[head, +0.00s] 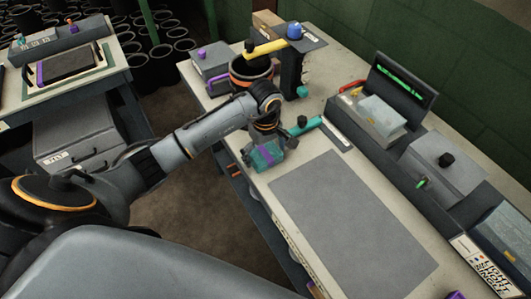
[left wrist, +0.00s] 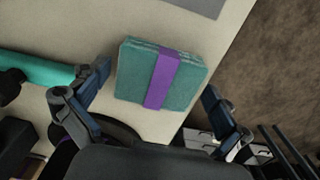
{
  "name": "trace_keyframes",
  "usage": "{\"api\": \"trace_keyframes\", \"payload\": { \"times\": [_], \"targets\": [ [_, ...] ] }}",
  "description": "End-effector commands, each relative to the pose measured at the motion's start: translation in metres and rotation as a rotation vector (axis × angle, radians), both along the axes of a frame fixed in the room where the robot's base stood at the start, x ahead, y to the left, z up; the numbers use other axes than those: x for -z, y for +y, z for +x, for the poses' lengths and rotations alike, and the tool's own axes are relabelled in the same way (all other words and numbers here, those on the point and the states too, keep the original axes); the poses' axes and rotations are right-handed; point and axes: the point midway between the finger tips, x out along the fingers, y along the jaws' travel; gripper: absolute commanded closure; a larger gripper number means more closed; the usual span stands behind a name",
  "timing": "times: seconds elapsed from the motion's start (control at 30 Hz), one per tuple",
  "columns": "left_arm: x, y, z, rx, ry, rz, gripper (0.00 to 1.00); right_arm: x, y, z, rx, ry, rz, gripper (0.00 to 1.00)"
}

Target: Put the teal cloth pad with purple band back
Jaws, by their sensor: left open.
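The teal cloth pad with purple band (head: 264,155) lies at the left edge of the long pale bench. It also shows in the left wrist view (left wrist: 186,82), flat on the bench top with its purple band (left wrist: 162,80) across the middle. My left gripper (head: 262,142) is just over the pad, partly covering it in the head view. In the left wrist view my left gripper (left wrist: 156,84) is open, with one finger on each side of the pad and gaps visible between. Whether the fingertips are down at pad height is unclear. My right gripper is not in view.
A teal-handled tool (head: 307,127) lies close beside the pad. A dark pot (head: 250,72) and a dark stand with a yellow arm (head: 280,46) are behind. A grey mat (head: 350,225) lies clear in front. Grey boxes (head: 446,165) line the bench's right side.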

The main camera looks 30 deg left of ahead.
Motion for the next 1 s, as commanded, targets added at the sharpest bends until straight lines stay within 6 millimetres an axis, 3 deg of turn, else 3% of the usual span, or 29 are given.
{"api": "trace_keyframes", "payload": {
  "times": [0.17,0.27,0.7,1.0],
  "targets": [
    [-0.006,0.0,0.0,0.0,0.001,-0.001,0.0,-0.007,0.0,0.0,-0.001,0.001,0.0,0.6],
    [-0.016,0.001,0.002,0.0,-0.005,0.001,0.0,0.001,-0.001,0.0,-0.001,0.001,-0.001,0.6],
    [-0.105,0.001,0.001,0.0,-0.003,0.002,0.0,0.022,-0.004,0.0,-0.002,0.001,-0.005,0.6],
    [-0.123,0.0,0.0,-0.001,0.001,0.001,0.0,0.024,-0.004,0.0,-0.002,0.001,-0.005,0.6]
  ]
}}
